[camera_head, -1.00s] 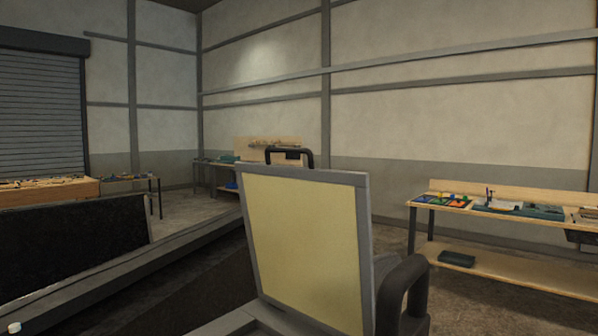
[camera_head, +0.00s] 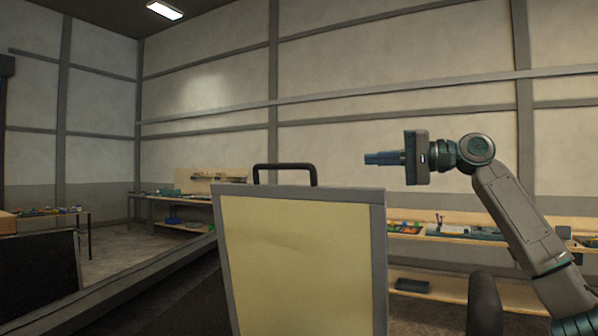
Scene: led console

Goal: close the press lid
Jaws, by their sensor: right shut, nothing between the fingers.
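The press lid (camera_head: 303,262) stands raised in the middle of the head view, a pale yellow panel in a grey frame. A dark handle (camera_head: 285,168) sits on its top edge. The lid's lower end is cut off by the picture's bottom edge. My right gripper (camera_head: 368,158) is up at the right, above the lid's top right corner in the picture, pointing left. Its blue fingers are together and empty, and it appears apart from the lid. My left gripper is out of view.
A dark upright curved part (camera_head: 484,304) stands right of the lid. A workbench (camera_head: 455,216) with trays runs behind at the right. Another bench (camera_head: 165,200) stands at the back left. A dark panel (camera_head: 40,275) is at the lower left. The air left of the lid is clear.

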